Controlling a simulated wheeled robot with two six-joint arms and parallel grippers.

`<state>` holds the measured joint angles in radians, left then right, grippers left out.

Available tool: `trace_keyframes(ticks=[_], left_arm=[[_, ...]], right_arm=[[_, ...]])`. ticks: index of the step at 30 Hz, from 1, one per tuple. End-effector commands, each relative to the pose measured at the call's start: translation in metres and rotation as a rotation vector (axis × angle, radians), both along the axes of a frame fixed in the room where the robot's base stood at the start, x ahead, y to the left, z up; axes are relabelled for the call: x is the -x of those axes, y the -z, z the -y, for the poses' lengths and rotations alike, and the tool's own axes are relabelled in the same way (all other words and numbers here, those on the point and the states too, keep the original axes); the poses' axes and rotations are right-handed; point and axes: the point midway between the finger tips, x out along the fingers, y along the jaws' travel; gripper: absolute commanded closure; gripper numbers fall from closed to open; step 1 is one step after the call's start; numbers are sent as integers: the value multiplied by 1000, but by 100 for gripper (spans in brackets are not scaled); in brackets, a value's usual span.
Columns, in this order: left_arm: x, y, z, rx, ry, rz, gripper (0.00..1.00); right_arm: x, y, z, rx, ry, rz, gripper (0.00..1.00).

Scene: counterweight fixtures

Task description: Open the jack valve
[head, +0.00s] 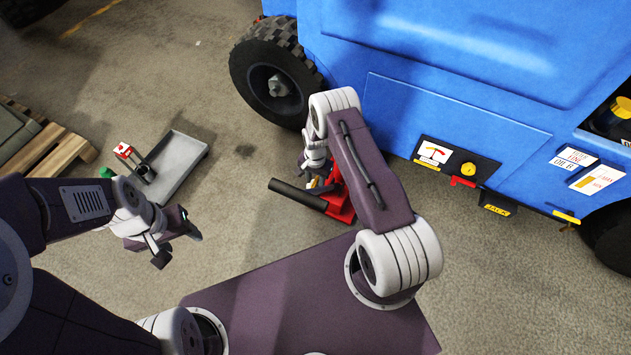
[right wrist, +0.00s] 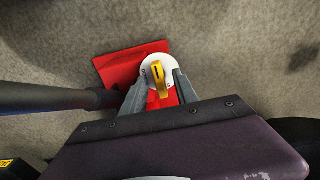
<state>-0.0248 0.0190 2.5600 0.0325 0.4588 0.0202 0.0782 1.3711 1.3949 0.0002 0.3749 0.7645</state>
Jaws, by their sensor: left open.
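The red jack (head: 343,207) stands on the floor beside the blue vehicle, with a thick black bar (head: 296,194) sticking out to the left. In the right wrist view the jack's red plate (right wrist: 128,63) carries a round white dial (right wrist: 148,67) with a yellow valve lever (right wrist: 158,80) pointing roughly up and down. My right gripper (right wrist: 160,84) is at the dial, its two grey fingers apart on either side of the lever, with gaps showing. In the head view the right gripper (head: 317,174) partly hides the valve. My left gripper (head: 176,244) is open and empty, far left of the jack.
The blue vehicle (head: 450,95) with a black tyre (head: 272,78) rises behind the jack. A grey tray cart (head: 184,160) and a wooden pallet (head: 48,150) stand at left. Floor between cart and jack is clear.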

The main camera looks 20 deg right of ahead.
Motion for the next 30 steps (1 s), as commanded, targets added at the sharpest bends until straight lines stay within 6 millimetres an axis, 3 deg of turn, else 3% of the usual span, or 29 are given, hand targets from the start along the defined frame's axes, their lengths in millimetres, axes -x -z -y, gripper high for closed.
trace_keyframes(ticks=[2, 6, 20, 30], left_arm=[[0, -1, 0, 0, 0, 0, 45], [0, -1, 0, 0, 0, 0, 45], [0, -4, 0, 0, 0, 0, 45], [0, -13, 0, 0, 0, 0, 45]], right_arm=[[0, 0, 0, 0, 0, 0, 65], [0, -1, 0, 0, 0, 0, 100], [0, -1, 0, 0, -74, -1, 100], [0, -2, 0, 0, -351, -1, 100]])
